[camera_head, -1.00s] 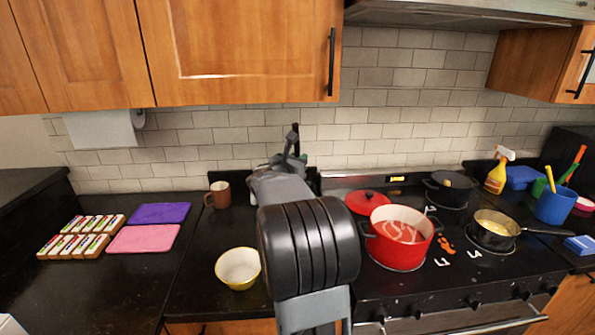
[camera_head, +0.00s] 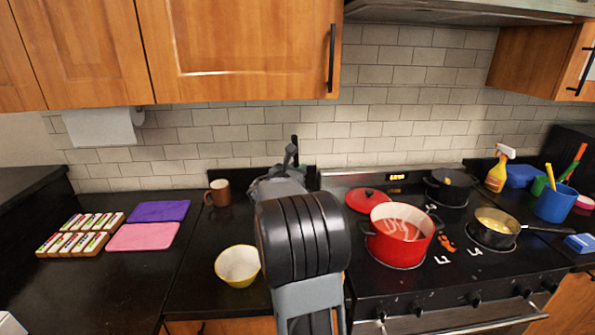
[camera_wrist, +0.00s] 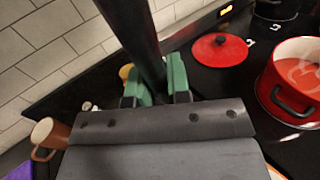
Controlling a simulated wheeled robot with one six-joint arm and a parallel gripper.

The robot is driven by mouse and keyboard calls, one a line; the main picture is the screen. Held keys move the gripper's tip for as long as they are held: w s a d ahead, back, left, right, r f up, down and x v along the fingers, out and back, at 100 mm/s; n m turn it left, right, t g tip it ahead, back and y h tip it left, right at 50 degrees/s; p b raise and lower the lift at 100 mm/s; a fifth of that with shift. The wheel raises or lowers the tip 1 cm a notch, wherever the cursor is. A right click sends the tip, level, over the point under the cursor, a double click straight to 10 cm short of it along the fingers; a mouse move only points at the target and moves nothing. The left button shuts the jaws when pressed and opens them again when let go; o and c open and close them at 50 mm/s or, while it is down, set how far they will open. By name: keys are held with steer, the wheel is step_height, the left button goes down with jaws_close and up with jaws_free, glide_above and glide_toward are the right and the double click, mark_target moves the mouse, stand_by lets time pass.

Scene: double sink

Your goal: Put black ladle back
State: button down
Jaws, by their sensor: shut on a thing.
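My gripper (camera_wrist: 157,93) is shut on the black ladle (camera_wrist: 128,28), whose dark handle runs up out of the top of the wrist view. The ladle's lower part is hidden behind the gripper body. In the head view my arm hides most of the gripper, and only a dark tip of the ladle (camera_head: 295,140) shows above it, against the tiled wall. The gripper is over the counter near the wall, between the brown mug and the stove. A yellowish object (camera_wrist: 125,72) is partly visible behind the fingers; I cannot tell what it is.
A brown mug (camera_head: 218,193) stands left of the gripper, and a yellow bowl (camera_head: 238,266) is on the front counter. Right are a red lid (camera_head: 367,200), a red pot (camera_head: 398,238) and pans on the stove. The tiled wall (camera_head: 230,135) is close behind.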

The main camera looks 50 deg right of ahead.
steer(key=shift+f+b, duration=0.3)
steer(key=c, duration=1.1)
jaws_free()
steer(key=shift+a+r+p, duration=0.1)
steer(key=shift+r+p, duration=0.8)
steer(key=shift+p, duration=0.1)
steer(key=b+v, duration=0.1)
steer(key=v, duration=0.7)
steer(key=b+v, duration=0.1)
steer(key=v, duration=0.3)
steer(key=shift+f+b, duration=0.3)
